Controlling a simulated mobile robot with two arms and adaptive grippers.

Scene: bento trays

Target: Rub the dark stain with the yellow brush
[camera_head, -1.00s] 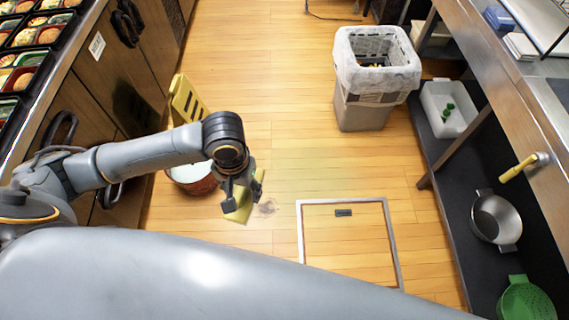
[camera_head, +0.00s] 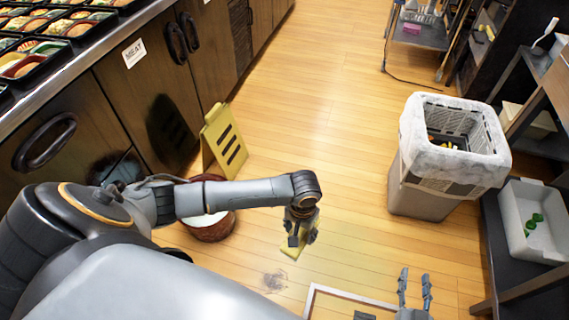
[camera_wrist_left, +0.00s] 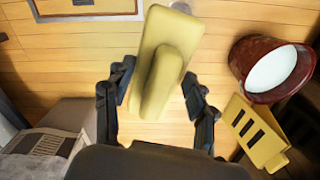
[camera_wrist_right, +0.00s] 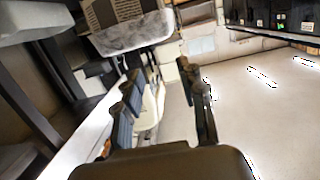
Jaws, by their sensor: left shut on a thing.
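The dark stain (camera_head: 275,281) is a faint smudge on the wooden floor in the head view. My left gripper (camera_head: 300,236) is shut on the yellow brush (camera_head: 291,248), a little beyond the stain in the picture. The brush also shows in the left wrist view (camera_wrist_left: 165,60), its raised handle between the two fingers. I cannot tell whether the brush touches the floor.
A red-brown bucket (camera_head: 210,232) with white inside and a yellow floor sign (camera_head: 222,140) stand left of my left gripper. A lined bin (camera_head: 420,190) stands to the right. A framed floor hatch (camera_head: 345,296) lies near the stain. Dark cabinets (camera_head: 140,90) line the left.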

